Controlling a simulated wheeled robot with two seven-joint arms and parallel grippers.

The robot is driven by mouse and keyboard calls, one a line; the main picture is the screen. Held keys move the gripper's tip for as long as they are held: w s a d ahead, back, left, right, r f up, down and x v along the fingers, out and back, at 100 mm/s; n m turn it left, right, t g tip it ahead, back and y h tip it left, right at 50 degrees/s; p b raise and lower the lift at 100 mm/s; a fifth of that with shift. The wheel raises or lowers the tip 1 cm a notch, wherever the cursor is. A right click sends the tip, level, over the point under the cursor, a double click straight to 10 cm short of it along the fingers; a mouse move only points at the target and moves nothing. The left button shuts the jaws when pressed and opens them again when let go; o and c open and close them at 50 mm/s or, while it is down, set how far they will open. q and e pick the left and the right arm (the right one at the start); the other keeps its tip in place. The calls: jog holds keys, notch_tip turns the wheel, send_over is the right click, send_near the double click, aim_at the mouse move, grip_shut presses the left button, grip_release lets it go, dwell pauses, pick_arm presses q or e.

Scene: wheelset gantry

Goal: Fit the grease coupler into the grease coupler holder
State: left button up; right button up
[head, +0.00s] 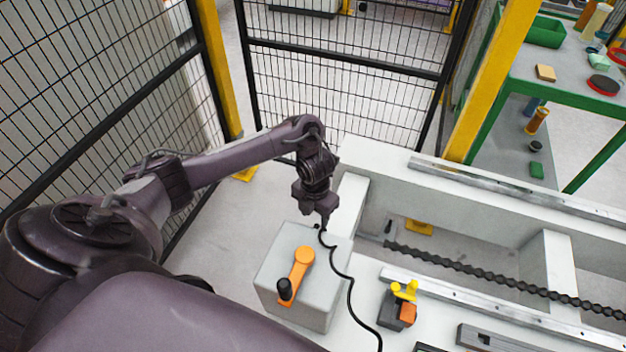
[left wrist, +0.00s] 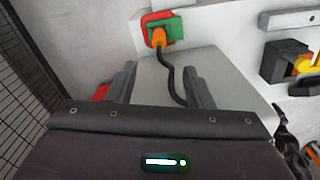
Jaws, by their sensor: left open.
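My left gripper (head: 324,217) points down over the far edge of a grey box. In the left wrist view its two fingers (left wrist: 162,88) are apart with nothing held between them. Beyond them, an orange piece (left wrist: 158,38) with a black hose (left wrist: 168,72) sits against a red and green block (left wrist: 163,22); it looks like the grease coupler. In the head view the gripper hides this piece, while the hose (head: 348,285) runs down the picture. A dark block with yellow and orange parts (head: 400,306) stands right of the box. I cannot tell which part is the holder.
The grey box (head: 280,247) carries an orange lever with a black knob (head: 300,262). A white frame (head: 375,165) with rails and a dark chain (head: 480,272) lies to the right. Mesh fencing (head: 100,90) stands left and behind. A green-edged bench (head: 560,75) holds small items.

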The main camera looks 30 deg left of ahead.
pick_arm(q)
notch_tip(320, 180, down, 2)
jog(key=shift+f+b, duration=0.15)
jog(key=shift+b, duration=0.45)
notch_tip(320, 180, down, 5)
jog(key=b, duration=0.2)
jog(key=shift+b, duration=0.3)
jog(key=shift+f, duration=0.35)
notch_tip(320, 180, down, 5)
jog(key=shift+r+b, duration=0.1)
jog(key=shift+b, duration=0.5)
jog(key=shift+f, duration=0.45)
pick_arm(e)
jog(key=f, duration=0.3)
jog(key=w+f, duration=0.1)
jog(key=f, duration=0.1)
jog(key=shift+a+f, duration=0.35)
jog(key=shift+a, duration=0.05)
pick_arm(q)
jog(key=shift+c, duration=0.9)
grip_shut()
pick_arm(e)
jog(key=shift+d, duration=0.1)
